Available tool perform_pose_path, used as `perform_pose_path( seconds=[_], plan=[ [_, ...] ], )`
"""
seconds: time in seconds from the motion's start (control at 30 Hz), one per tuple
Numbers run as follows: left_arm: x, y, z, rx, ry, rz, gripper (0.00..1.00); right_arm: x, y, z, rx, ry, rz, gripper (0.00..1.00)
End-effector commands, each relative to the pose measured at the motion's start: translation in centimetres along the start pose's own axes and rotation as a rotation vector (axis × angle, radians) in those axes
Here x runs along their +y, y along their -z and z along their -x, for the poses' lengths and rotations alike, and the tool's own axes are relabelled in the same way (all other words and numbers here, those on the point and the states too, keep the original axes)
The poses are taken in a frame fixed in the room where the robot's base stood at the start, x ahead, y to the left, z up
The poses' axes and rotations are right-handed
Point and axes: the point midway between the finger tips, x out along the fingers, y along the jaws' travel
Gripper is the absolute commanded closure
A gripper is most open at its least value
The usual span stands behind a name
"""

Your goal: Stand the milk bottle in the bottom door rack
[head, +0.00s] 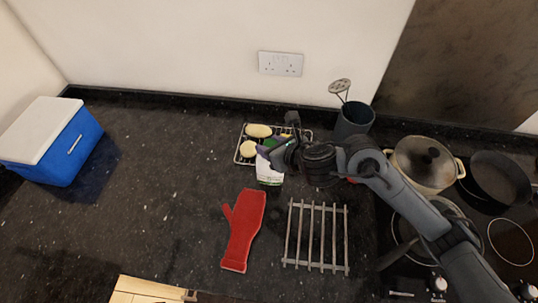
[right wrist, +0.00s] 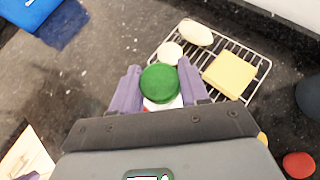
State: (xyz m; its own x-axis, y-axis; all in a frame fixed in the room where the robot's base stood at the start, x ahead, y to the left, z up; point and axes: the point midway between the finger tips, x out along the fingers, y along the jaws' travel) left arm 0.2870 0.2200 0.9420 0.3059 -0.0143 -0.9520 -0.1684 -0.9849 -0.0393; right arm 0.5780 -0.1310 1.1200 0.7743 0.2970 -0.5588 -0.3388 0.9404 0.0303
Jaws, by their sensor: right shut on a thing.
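The milk bottle (head: 268,174) is white with a green cap and a printed label. It stands roughly upright on or just above the dark worktop, in front of a small wire rack. My right gripper (head: 271,150) comes in from the right and is shut on it near the top. In the right wrist view the green cap (right wrist: 160,83) sits between the two purple fingers (right wrist: 159,91); the body below is mostly hidden. I cannot tell whether its base touches the worktop. No door rack shows in either view. My left gripper is not in view.
The wire rack (head: 239,156) bears pale rounded items and a yellow block (right wrist: 229,74). A red mitt (head: 243,230) and a slatted trivet (head: 317,267) lie in front. A utensil pot (head: 353,121) and a lidded pot (head: 408,175) stand right. A blue cooler (head: 66,150) stands left; worktop between is clear.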

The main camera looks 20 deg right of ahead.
Motion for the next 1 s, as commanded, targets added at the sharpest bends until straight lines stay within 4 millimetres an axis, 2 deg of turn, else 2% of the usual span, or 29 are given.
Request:
perform_pose_path(
  seconds=[0.17,0.5,1.0],
  plan=[
    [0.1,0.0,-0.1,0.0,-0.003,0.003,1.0,0.1,-0.1,-0.8,-0.003,0.001,0.0,1.0],
    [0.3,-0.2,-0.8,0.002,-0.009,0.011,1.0,0.0,3.0,-2.7,0.0,0.001,-0.002,1.0],
    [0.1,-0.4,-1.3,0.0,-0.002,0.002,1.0,-0.1,3.5,-3.1,-0.004,0.001,0.001,1.0]
  ],
)
